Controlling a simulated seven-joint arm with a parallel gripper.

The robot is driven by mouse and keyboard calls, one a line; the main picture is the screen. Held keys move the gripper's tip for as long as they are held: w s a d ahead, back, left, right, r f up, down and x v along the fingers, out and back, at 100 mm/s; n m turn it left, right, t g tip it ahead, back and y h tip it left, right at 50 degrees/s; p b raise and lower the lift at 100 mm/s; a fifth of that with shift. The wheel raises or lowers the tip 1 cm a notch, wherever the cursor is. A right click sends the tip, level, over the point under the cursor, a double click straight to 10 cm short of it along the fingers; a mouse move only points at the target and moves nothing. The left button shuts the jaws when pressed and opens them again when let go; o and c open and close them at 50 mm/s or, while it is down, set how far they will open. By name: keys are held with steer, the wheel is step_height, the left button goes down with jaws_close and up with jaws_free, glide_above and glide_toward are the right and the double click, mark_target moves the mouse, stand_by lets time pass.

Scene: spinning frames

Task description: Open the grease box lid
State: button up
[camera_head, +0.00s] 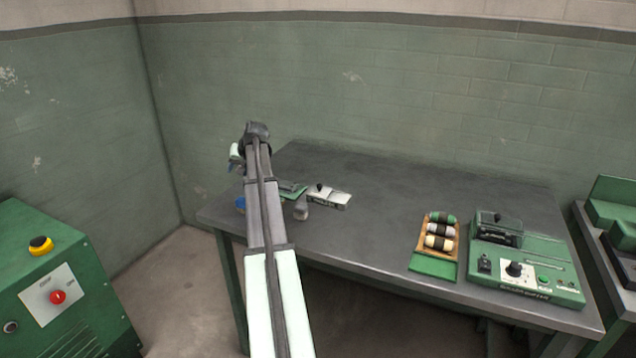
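A small box with a pale top and a black knob (329,196) sits near the left end of the dark table, just right of my arm. A green piece (291,190) lies beside it, partly behind my arm. I cannot tell for sure which of these is the grease box or its lid. My arm reaches up over the table's left end, and its far end bends down at the left. The fingers of my gripper are hidden behind the arm, so their opening and any contact do not show.
A tray of thread spools (426,233) and a green tester (534,268) stand at the right. The table's middle is clear. A green cabinet with buttons (85,300) stands at left.

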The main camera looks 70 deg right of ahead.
steer(key=s+d+r+n+g, duration=0.2)
steer(key=s, duration=0.4)
steer(key=s+d+r+n+g, duration=0.1)
steer(key=s+d+r+g, duration=0.15)
steer(key=s, duration=0.45)
steer(key=n+g, duration=0.3)
steer(key=g, duration=0.1)
glide_toward(319, 185)
steer(key=shift+h, duration=0.4)
steer(key=x, duration=0.8)
steer(key=shift+a+f, duration=0.15)
steer(key=shift+f, duration=0.15)
steer(key=shift+c, duration=0.2)
jaws_close()
